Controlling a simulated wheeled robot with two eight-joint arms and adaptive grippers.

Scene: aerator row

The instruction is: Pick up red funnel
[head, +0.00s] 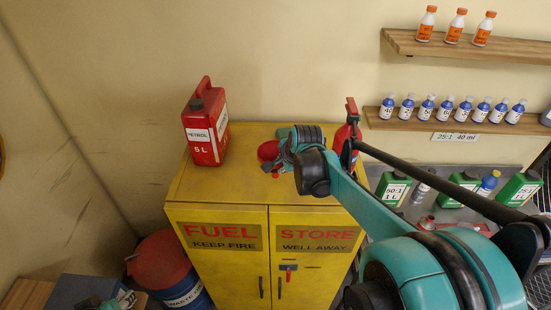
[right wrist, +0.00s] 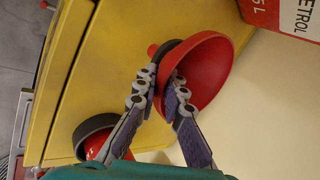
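My right gripper (head: 287,155) is at the funnel's right side. In the right wrist view, its fingertips (right wrist: 164,76) are close together with the funnel's wall between them. Whether the funnel touches the cabinet is unclear.
A red petrol can (head: 206,126) stands on the yellow cabinet (head: 225,189), left of the funnel. A red extinguisher-like object (head: 345,140) is to the right, partly behind my arm. A red object with a grey ring (right wrist: 94,138) shows in the right wrist view. The wall is close behind.

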